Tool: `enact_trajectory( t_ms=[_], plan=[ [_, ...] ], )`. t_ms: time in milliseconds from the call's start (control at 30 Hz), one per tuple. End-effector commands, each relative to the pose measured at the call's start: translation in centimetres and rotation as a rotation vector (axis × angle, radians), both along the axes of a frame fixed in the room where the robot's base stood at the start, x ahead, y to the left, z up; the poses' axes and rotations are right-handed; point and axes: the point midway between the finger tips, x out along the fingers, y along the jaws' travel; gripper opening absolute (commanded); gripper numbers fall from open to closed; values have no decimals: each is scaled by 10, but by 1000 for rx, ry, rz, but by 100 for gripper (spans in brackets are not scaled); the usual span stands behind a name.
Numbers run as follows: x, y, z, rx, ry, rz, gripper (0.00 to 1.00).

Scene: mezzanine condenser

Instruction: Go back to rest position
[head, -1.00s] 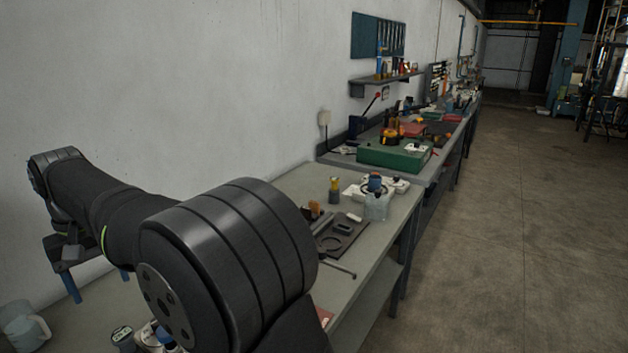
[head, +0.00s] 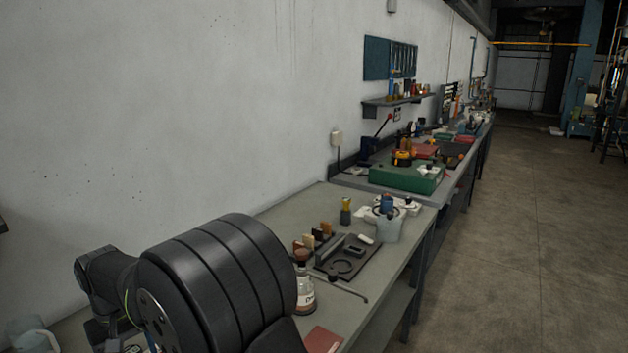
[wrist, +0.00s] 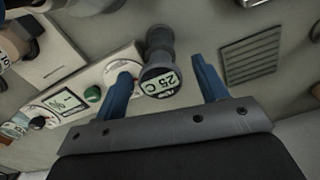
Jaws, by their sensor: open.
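My gripper (wrist: 163,66) shows in the wrist view as two blue fingers, spread apart with nothing held between them. A dark cylinder-shaped thing with a "25 C" label (wrist: 160,80) shows between and beyond the fingers; I cannot tell its distance from them. In the head view my arm is folded at lower left, and its large dark joint covers part of the bench. The gripper itself is not clearly visible there.
A white instrument (wrist: 68,104) with a display lies left of the fingers, and a slatted grille (wrist: 249,59) lies right. In the head view the bench (head: 300,211) holds a black tray (head: 358,267), a labelled bottle (head: 306,292) and a pale jug (head: 32,335).

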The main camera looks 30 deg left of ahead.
Motion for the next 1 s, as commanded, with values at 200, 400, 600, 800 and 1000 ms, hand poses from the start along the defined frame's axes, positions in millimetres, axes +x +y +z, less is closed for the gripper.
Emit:
enact_trajectory(
  t_ms=[200,400,600,800,1000],
  plan=[
    [0,0,-27,-1,0,0,66],
    [0,0,-18,1,0,0,66],
    [0,0,-17,0,0,0,66],
    [0,0,-23,-1,0,0,66],
    [0,1,5,3,-1,0,66]
  ],
)
